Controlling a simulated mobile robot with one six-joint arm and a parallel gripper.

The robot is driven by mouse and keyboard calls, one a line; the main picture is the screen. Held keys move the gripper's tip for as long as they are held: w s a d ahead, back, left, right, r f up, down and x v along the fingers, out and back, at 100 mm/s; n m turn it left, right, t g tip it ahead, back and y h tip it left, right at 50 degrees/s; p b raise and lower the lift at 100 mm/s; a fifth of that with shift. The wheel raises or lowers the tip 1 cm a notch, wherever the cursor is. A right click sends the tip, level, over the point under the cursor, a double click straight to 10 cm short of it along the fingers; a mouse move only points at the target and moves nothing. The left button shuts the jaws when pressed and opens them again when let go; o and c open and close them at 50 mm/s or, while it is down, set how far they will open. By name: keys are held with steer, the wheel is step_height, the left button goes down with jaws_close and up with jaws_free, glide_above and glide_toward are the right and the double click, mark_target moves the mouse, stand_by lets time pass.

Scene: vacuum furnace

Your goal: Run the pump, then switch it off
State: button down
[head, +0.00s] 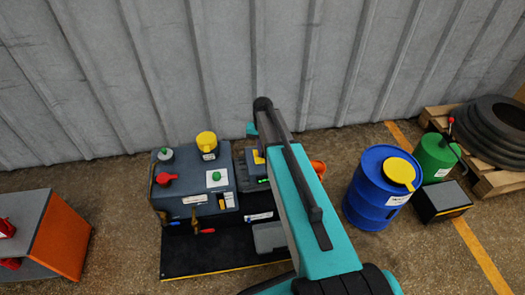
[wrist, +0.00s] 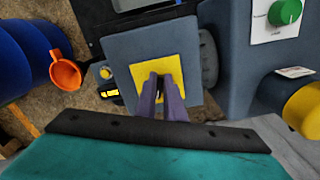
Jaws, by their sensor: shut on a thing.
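The pump's blue-grey switch box (wrist: 130,50) fills the middle of the wrist view and bears a yellow plate (wrist: 140,72). My gripper (wrist: 164,80) is over this plate, its two purple fingers close together. They are shut on a small dark switch at the plate's middle, mostly hidden between the fingertips. Which way the switch is turned cannot be told. In the head view, the yellow plate (head: 258,157) shows just left of my arm, and the arm hides my fingers.
A blue-grey machine (head: 190,180) with a red handle (head: 166,179), green knob (head: 216,176) and yellow cap (head: 206,140) stands left of my arm. An orange funnel (wrist: 65,73) and blue drum (head: 372,190) are near. A corrugated wall (head: 200,70) stands behind.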

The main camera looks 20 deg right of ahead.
steer(key=n, duration=0.1)
steer(key=n+p, duration=0.1)
steer(key=n, duration=0.1)
steer(key=n+p, duration=0.1)
steer(key=n, duration=0.1)
steer(key=shift+s+d+r, duration=0.1)
steer(key=shift+s+d, duration=0.05)
steer(key=shift+d, duration=0.15)
steer(key=n, duration=0.1)
steer(key=n+p, duration=0.1)
steer(key=n, duration=0.3)
steer(key=shift+d, duration=0.3)
steer(key=c, duration=1.9)
jaws_free()
steer(key=shift+o, duration=0.2)
step_height(320, 180, up, 14)
steer(key=shift+f, duration=0.2)
